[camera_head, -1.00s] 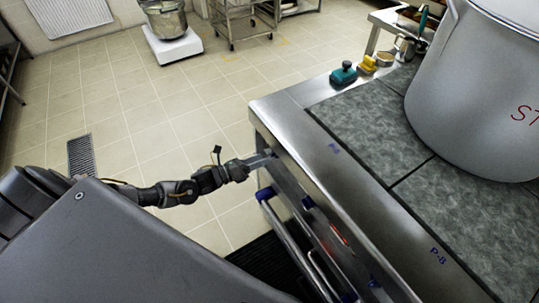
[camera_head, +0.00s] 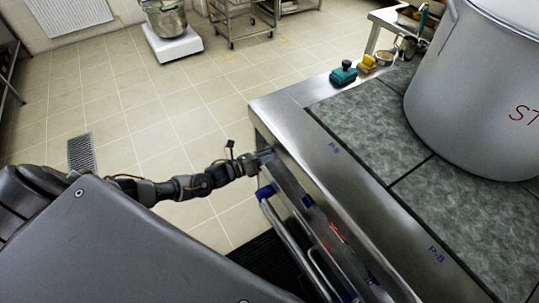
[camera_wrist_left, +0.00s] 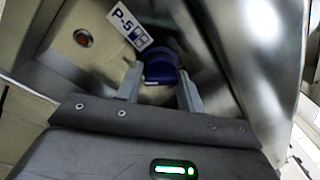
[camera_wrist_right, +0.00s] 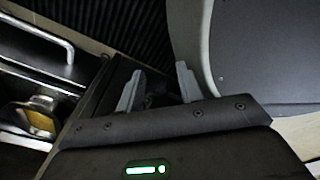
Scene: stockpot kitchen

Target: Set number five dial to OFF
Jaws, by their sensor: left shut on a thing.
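The number five dial (camera_wrist_left: 160,68) is a blue knob in the left wrist view, just below a white label (camera_wrist_left: 130,27) reading P-5. My left gripper (camera_wrist_left: 158,80) has one finger on each side of the dial and is shut on it. Its fingers and the front panel partly hide the dial, and I cannot read its pointer setting. In the head view my left gripper (camera_head: 264,156) is at the far left end of the stove's front panel, and the dial is hidden there. My right gripper (camera_wrist_right: 158,88) shows in the right wrist view with its fingers apart and nothing between them.
A round orange-brown indicator (camera_wrist_left: 83,38) sits beside the label. The steel stove (camera_head: 300,135) carries a large stockpot (camera_head: 465,100). A rail (camera_head: 285,235) runs along its front. A metal handle (camera_wrist_right: 45,35) lies left of my right gripper. Open tiled floor (camera_head: 110,110) is at left.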

